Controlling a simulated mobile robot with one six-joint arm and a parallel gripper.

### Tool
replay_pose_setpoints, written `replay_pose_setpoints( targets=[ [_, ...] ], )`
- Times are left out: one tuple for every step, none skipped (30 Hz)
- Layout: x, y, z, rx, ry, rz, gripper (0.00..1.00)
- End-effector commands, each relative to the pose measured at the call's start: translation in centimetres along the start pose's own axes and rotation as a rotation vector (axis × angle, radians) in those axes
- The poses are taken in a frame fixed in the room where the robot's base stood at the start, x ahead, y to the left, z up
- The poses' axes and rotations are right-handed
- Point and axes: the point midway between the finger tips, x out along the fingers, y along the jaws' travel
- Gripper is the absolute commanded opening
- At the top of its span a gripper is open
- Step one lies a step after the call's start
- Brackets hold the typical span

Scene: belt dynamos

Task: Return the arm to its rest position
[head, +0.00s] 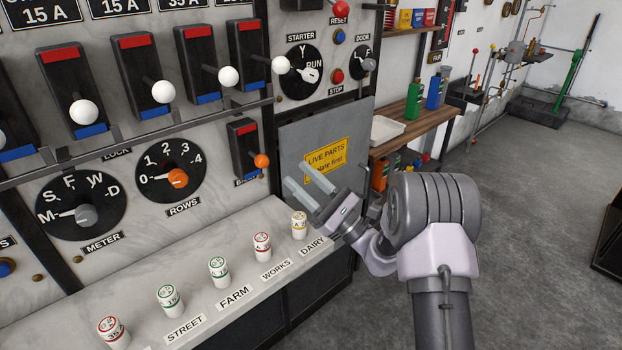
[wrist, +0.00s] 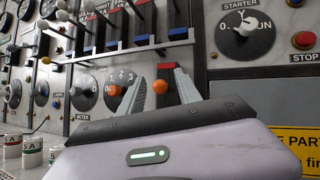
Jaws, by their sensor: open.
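My gripper (head: 308,196) is at the end of my grey arm, in front of the panel's lower right part in the head view. Its two fingers are apart with nothing between them. In the wrist view my gripper (wrist: 158,92) also shows open, its fingers pointing up toward the panel. The orange knob of the lower lever (head: 261,161) lies beyond the fingertips, a little to the left in the head view. The yellow LIVE PARTS sign (head: 326,158) on a grey cover is behind the gripper and partly hidden by it.
A ledge (head: 190,262) below the panel bears several labelled fuses, the DAIRY one (head: 299,225) close below the gripper. White-knobbed levers (head: 229,76) stick out above. A wooden shelf (head: 415,127) with bottles and a tray stands behind. The floor (head: 540,210) to the right is open.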

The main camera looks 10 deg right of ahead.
Motion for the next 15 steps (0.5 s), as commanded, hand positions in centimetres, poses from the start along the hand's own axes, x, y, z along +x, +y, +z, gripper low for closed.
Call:
replay_pose_setpoints(
  targets=[
    [-0.9, -0.2, 0.6, 0.001, 0.002, -0.003, 0.41],
    [-1.4, -0.3, 0.8, 0.001, 0.001, -0.002, 0.41],
    [-1.9, -0.3, 1.2, -0.001, 0.001, -0.002, 0.41],
    [-2.2, -0.4, 1.4, 0.0, 0.0, -0.002, 0.41],
    [-2.5, -0.4, 1.5, 0.001, 0.001, 0.0, 0.41],
    [-2.7, -0.4, 1.7, 0.0, 0.0, -0.001, 0.41],
    [-2.8, -0.4, 1.8, 0.0, 0.0, -0.001, 0.41],
    [-2.9, -0.4, 1.8, 0.0, 0.0, 0.0, 0.41],
    [-2.9, -0.4, 1.9, 0.001, 0.0, 0.0, 0.41],
    [-2.9, -0.4, 1.9, 0.001, 0.0, 0.0, 0.41],
    [-2.9, -0.4, 1.9, 0.001, 0.0, 0.001, 0.41],
    [-2.9, -0.4, 1.9, 0.001, 0.0, 0.001, 0.41],
    [-2.9, -0.4, 1.8, 0.001, 0.0, 0.001, 0.41],
    [-2.9, -0.4, 1.8, 0.001, 0.0, 0.001, 0.41],
    [-2.9, -0.4, 1.9, 0.0, 0.0, 0.002, 0.41]
  ],
)
